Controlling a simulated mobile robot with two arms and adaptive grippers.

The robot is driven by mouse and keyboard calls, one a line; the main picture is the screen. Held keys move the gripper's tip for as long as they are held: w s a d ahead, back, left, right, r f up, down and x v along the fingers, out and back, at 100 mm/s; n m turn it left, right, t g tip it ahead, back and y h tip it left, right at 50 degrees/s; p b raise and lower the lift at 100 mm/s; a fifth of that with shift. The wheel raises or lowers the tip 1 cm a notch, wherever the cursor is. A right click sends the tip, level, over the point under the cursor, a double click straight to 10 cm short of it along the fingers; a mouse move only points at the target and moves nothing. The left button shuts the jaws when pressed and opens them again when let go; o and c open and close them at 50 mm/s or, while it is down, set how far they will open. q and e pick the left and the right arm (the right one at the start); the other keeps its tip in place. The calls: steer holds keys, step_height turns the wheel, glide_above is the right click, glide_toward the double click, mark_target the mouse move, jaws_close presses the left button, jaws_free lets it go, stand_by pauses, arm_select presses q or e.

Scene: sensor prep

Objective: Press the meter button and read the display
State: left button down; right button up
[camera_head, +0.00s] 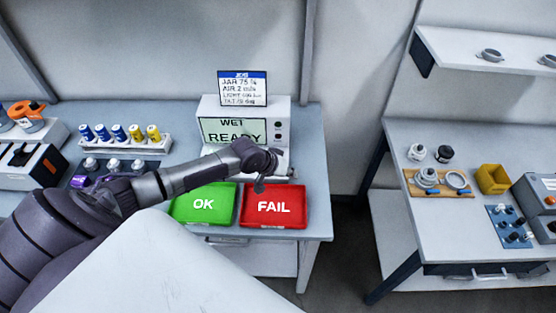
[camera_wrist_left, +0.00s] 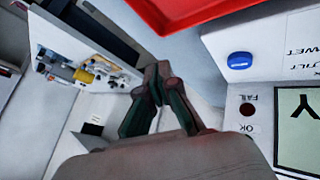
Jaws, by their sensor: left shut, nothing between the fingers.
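The white meter (camera_head: 285,112) stands on the table, its greenish display (camera_head: 232,130) reading WET and READY. The wrist view shows part of the display (camera_wrist_left: 300,135), the blue button (camera_wrist_left: 239,60) on a white face, and a panel with lamps marked FAIL and OK. My left gripper (camera_head: 262,183) is in front of the meter, above the back of the red FAIL tray. In the wrist view its fingers (camera_wrist_left: 158,72) are shut and empty, apart from the button, which lies to their right. I cannot make out the button in the head view. My right gripper is not in view.
A sign (camera_head: 242,88) with several lines stands above the meter. The green OK tray (camera_head: 203,204) and red FAIL tray (camera_head: 273,206) lie in front. Left are a rack of capped vials (camera_head: 120,147) and other devices. A second bench (camera_head: 415,225) stands right, across a gap.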

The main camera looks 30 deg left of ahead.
arm_select(q)
steer(key=w+a+r+n+t, duration=0.1)
steer(key=w+a+r, duration=0.1)
steer(key=w+a, duration=0.1)
steer(key=w+a+r+n+y, duration=0.1)
steer(key=w+a+r+n, duration=0.1)
steer(key=a, duration=0.4)
steer(key=shift+w+a+r+t, duration=0.2)
steer(key=shift+w+r+t, duration=0.2)
steer(key=shift+r, duration=0.2)
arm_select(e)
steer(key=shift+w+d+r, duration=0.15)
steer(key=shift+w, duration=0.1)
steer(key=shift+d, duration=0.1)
arm_select(q)
step_height(320, 180, down, 8)
steer(key=b, duration=0.7)
steer(key=shift+f, duration=0.1)
steer(key=shift+f+b, duration=0.35)
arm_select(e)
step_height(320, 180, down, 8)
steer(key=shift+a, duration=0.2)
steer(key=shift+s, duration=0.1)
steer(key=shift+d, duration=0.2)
